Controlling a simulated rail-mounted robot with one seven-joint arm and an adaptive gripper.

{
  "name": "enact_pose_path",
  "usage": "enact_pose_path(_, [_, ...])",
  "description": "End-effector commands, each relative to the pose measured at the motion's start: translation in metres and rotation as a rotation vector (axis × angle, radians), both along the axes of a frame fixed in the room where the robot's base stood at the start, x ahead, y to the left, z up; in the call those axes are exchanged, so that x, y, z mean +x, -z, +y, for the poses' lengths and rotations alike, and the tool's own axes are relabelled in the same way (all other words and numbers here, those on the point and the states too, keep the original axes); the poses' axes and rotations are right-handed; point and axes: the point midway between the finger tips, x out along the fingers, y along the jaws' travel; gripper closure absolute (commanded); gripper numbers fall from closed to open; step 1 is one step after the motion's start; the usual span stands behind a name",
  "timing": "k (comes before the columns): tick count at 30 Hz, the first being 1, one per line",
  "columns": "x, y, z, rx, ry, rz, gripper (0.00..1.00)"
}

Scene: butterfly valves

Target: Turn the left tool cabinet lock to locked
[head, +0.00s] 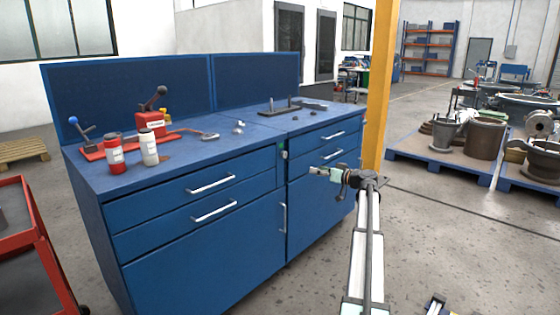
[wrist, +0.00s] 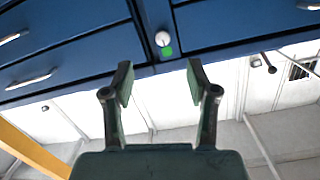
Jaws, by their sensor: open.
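The left tool cabinet (head: 125,218) is blue, with two drawers above a door. Its lock (head: 284,154) sits on the narrow strip at the right of its top drawer, with a small green mark. In the wrist view, which looks upside down, the lock (wrist: 163,39) is a round pale knob beside a bright green indicator (wrist: 168,51). My gripper (head: 318,171) is to the right of the lock in the head view, apart from it. In the wrist view my gripper (wrist: 160,78) is open and empty, its fingers spread to either side of the lock's line.
The worktop holds a red tool (head: 150,122), a red can (head: 115,153) and a white can (head: 149,148). Drawer handles (head: 333,136) stick out near my gripper. A yellow post (head: 379,85) stands behind my arm. A red cart (head: 25,210) is at far left.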

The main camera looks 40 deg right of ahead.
Motion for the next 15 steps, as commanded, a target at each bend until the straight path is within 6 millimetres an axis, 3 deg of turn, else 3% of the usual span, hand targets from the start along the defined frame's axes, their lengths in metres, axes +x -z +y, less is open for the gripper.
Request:
enact_pose_path(5, [0.005, -0.020, -0.004, -0.127, -0.007, -0.127, 0.41])
enact_pose_path(11, [0.009, -0.019, -0.003, -0.209, -0.009, -0.145, 0.41])
enact_pose_path(15, [0.023, -0.018, -0.001, -0.210, -0.010, -0.144, 0.41])
